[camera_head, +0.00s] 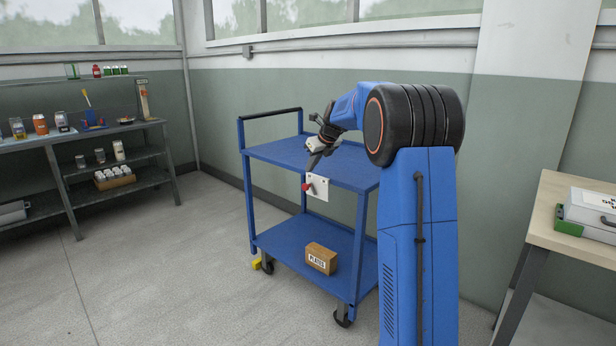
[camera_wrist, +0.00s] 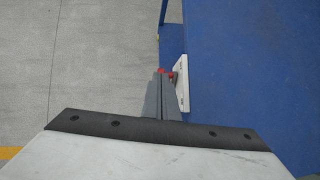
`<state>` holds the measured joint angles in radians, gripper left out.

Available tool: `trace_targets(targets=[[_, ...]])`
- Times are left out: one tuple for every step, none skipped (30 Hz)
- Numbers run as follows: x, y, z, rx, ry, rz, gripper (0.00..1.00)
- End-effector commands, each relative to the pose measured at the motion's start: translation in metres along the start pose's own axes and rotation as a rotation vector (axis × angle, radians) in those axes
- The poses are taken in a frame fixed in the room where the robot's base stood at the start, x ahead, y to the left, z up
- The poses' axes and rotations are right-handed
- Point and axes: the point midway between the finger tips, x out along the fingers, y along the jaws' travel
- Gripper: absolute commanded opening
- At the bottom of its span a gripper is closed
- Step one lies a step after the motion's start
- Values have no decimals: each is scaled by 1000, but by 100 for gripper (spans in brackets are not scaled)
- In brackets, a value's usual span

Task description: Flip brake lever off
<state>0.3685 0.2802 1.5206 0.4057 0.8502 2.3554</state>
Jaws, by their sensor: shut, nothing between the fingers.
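The brake lever has a red knob (camera_head: 306,187) and sits on a white plate (camera_head: 320,188) on the side of the blue cart (camera_head: 270,151), just below its top shelf. The knob is toward the plate's left edge. My gripper (camera_head: 311,168) is shut and empty, its fingers pointing down just above the knob. In the wrist view, the closed fingers (camera_wrist: 161,84) reach toward the red knob (camera_wrist: 161,71) and partly hide the lever. The white plate (camera_wrist: 182,84) stands just right of them. I cannot tell whether the fingertips touch the lever.
A box labelled PLATES (camera_head: 321,258) sits on the cart's lower shelf. A yellow piece (camera_head: 257,264) is beside one cart wheel. A workbench (camera_head: 80,137) with shelves stands left, and a wooden-topped table (camera_head: 560,215) stands right. The floor left of the cart is clear.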

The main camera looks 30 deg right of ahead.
Motion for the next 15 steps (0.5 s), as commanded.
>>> trace_targets(targets=[[-10, 1, 7, -1, -4, -1, 0], [-15, 2, 10, -1, -4, -1, 0], [-21, 2, 14, -2, -4, -1, 0], [-25, 2, 17, -2, -4, -1, 0], [-29, 3, 20, -1, -4, -1, 0], [-34, 3, 23, -1, -3, -1, 0], [-38, 4, 25, -1, -3, -1, 0], [-41, 4, 27, -2, -3, -1, 0], [-44, 4, 30, -1, -3, -1, 0], [-47, 4, 31, -1, -2, -1, 0], [-49, 4, 32, -1, -2, 0, 0], [-51, 5, 34, 0, -2, 0, 0], [-53, 5, 35, 0, -2, 0, 0], [-54, 5, 36, 0, -2, 0, 0], [-55, 5, 36, 1, -2, 0, 0]])
